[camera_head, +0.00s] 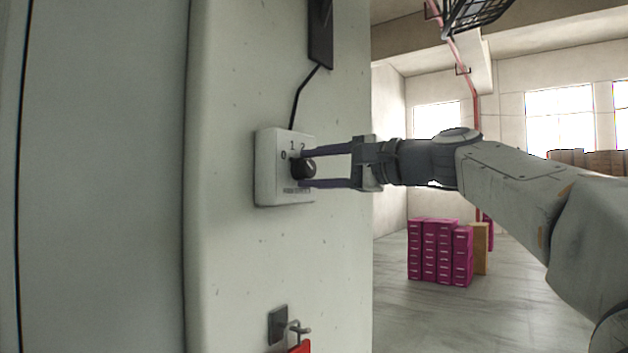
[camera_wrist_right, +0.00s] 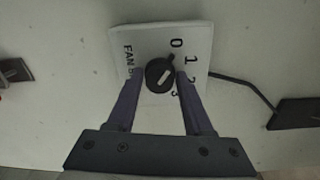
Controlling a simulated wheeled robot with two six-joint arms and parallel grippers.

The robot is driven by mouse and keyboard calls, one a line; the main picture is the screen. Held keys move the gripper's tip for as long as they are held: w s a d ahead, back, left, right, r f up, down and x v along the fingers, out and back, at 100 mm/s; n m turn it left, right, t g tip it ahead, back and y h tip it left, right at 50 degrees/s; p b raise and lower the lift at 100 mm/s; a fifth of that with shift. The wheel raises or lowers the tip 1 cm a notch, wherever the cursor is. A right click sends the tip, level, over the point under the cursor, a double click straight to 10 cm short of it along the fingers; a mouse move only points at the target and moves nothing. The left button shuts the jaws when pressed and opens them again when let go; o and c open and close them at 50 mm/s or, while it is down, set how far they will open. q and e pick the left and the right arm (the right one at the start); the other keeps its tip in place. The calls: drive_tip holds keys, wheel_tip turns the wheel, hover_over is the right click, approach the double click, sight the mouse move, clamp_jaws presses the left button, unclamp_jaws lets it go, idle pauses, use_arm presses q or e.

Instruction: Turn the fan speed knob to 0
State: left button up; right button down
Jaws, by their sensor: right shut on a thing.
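The fan speed knob (camera_head: 303,168) is a round black knob on a white control box (camera_head: 268,178) fixed to the pale column. The numbers 0, 1, 2 and 3 arc around the knob. My right gripper (camera_head: 304,169) comes in from the right. Its two dark fingers are shut on the knob, one on each side, and it shows in the right wrist view (camera_wrist_right: 160,82). My left gripper is out of view.
A black cable (camera_head: 296,97) runs from the box up to a dark plate (camera_head: 320,35). A small hook bracket (camera_head: 279,325) with a red item sits below on the column. Magenta boxes (camera_head: 440,252) stand on the floor behind. The column face around the box is clear.

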drive_tip(key=shift+f+n+b, duration=0.1)
drive_tip(key=shift+n+b, duration=0.2)
drive_tip(key=shift+n, duration=0.3)
drive_tip(key=shift+c, duration=2.2)
unclamp_jaws()
drive_tip(key=b+v, duration=0.3)
drive_tip(key=v, duration=0.7)
drive_tip(key=shift+d, duration=0.2)
drive_tip(key=shift+s, duration=0.1)
